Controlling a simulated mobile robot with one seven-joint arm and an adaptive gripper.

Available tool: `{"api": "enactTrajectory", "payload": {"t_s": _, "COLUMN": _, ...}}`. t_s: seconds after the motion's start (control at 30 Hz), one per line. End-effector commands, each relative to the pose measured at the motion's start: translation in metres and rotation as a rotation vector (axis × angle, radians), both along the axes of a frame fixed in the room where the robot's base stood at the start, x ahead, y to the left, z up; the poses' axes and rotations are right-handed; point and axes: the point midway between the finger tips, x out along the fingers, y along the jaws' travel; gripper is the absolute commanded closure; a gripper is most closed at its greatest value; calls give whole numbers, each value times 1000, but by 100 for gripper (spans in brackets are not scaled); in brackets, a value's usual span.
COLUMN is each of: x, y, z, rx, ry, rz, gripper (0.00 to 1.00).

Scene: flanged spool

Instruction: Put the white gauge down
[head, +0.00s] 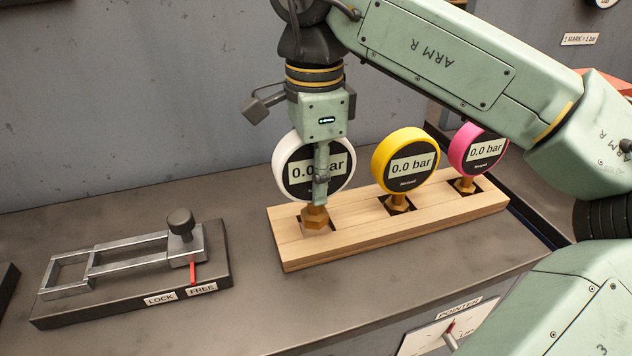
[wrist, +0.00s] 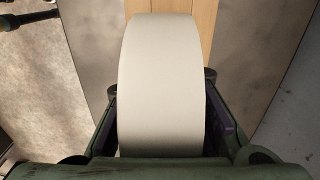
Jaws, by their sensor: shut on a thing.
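The white gauge (head: 285,162) has a white rim, a dark face reading 0.0 bar and a brass hex fitting below. My gripper (head: 321,185) is shut on it from above, and one finger crosses its face. The gauge stands upright at the left end of the wooden rack (head: 350,245). Its brass fitting is at the left square hole; I cannot tell whether it is fully seated. In the wrist view the white rim (wrist: 160,80) fills the space between the two fingers.
A yellow gauge (head: 378,160) and a pink gauge (head: 457,150) stand in the rack to the right. A metal clamp fixture (head: 130,262) with LOCK and FREE labels lies at the left. Bench top between fixture and rack is clear. A grey wall (head: 120,100) stands behind.

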Motion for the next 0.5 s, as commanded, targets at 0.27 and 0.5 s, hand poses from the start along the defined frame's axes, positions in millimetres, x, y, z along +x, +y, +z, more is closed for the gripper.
{"api": "enactTrajectory", "payload": {"t_s": 0.27, "x": 17, "y": -1, "z": -8, "rx": 0, "ry": 0, "rz": 1, "gripper": 100}}
{"api": "enactTrajectory", "payload": {"t_s": 0.5, "x": 16, "y": -1, "z": -36, "rx": 1, "ry": 0, "rz": 0, "gripper": 100}}
